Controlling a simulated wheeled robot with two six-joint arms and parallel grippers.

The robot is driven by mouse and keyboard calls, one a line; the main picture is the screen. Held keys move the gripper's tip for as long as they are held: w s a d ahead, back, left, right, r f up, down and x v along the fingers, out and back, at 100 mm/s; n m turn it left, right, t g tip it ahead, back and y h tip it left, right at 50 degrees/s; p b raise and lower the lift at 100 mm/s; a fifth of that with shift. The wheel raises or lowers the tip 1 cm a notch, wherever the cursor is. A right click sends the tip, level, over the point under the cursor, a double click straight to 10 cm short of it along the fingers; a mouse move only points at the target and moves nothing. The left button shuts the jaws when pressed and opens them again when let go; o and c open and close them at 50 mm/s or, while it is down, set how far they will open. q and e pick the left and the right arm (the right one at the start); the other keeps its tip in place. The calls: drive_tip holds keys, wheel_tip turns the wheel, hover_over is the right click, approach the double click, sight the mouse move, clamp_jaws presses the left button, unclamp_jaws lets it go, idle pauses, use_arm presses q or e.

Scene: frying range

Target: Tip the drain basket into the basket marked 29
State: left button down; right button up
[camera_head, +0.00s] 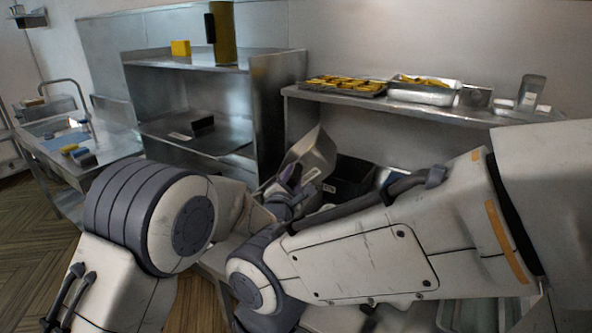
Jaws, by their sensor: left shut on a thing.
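A grey metal drain basket (318,150) is tilted steeply, with a small white label on its lower side. My left gripper (292,183) is shut on the drain basket at its lower left. A dark container (352,174) stands just behind and to the right of the drain basket. A white label shows near its left side, but I cannot read a number on it. I cannot tell which container is marked 29. My right arm crosses the front and hides much of the work surface; I cannot make out its gripper.
A steel shelf (278,90) at the back right carries a dark tray of yellow pieces (343,86) and a light metal tray (422,96). A tall steel rack (255,115) stands left of the dark container. A sink counter (110,149) is at far left.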

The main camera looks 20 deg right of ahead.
use_arm(q)
drive_tip(key=shift+w+a+f+n+b, duration=0.5)
drive_tip(key=shift+n+b, duration=1.15)
drive_tip(key=shift+b, duration=2.3)
drive_tip(key=shift+w+a+f+n+b, duration=0.25)
drive_tip(key=shift+a+f+n+b, duration=1)
drive_tip(key=shift+b, duration=2.7)
drive_tip(key=shift+w+a+n+b, duration=0.3)
drive_tip(key=shift+n+b, duration=1.8)
drive_tip(key=shift+b, duration=1.85)
drive_tip(key=shift+d, duration=0.1)
